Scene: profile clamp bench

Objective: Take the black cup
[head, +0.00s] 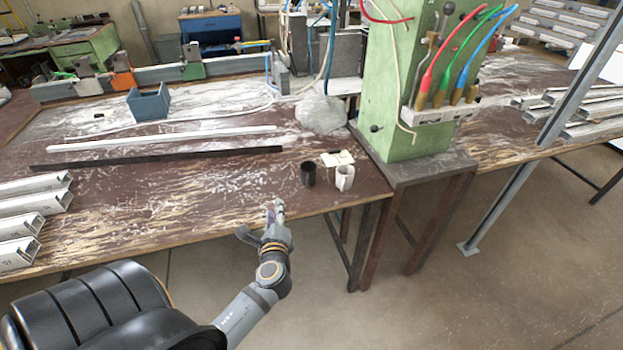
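The black cup (308,174) stands upright on the worn brown bench, close to its front right corner. A white cup (344,178) stands just to its right, with a small gap between them. My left gripper (276,208) is at the bench's front edge, in front of and a little left of the black cup, and apart from it. Its fingers are small and seen from behind, so I cannot tell whether they are open or shut. Nothing shows in it. My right gripper is out of view.
A pale paper-like item (337,158) lies behind the cups. A black bar (160,158) and a white bar (165,138) lie to the left. A green column (392,90) rises at the right. Metal profiles (22,228) stack at the left; bench between is clear.

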